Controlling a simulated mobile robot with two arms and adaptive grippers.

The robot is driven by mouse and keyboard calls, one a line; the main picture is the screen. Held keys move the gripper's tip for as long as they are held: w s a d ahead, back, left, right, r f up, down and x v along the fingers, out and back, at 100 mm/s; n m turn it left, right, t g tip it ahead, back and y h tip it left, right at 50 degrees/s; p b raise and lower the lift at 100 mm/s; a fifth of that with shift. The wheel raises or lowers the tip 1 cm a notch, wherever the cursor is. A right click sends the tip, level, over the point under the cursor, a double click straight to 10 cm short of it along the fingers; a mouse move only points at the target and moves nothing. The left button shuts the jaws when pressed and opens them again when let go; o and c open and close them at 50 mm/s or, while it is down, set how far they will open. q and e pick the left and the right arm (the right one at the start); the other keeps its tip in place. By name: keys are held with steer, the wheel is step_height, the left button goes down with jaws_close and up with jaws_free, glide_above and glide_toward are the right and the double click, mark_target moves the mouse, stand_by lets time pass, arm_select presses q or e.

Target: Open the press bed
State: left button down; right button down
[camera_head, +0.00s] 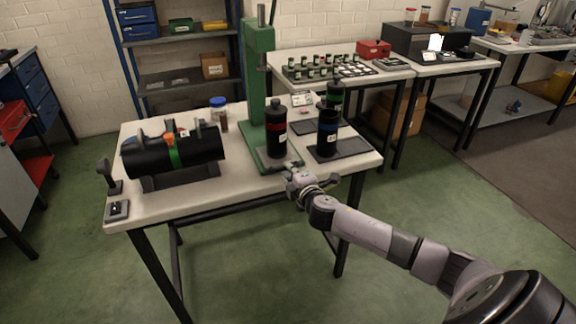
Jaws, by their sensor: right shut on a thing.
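The green press (257,85) stands on the white table, with a tall column and a green base. Its press bed (280,166) is a grey plate low at the front of the base. A black cylinder with a red band (276,130) stands upright over the bed and hides part of it. My right gripper (293,178) reaches in from the lower right and is shut at the front edge of the bed. The fingers are small here, and the exact part gripped is hard to see. My left gripper is not in view.
A large black cylinder (190,152) lies in a cradle at left. A blue-lidded jar (219,115) is behind.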

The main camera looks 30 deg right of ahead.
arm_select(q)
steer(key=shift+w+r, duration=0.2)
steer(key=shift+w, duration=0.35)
arm_select(e)
steer(key=shift+v, duration=0.85)
steer(key=shift+f, duration=0.2)
steer(key=c, duration=2)
jaws_free()
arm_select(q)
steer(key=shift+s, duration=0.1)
arm_select(e)
steer(key=shift+o, duration=0.2)
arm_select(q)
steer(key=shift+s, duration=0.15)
arm_select(e)
steer(key=v, duration=1.2)
steer(key=shift+r, duration=0.1)
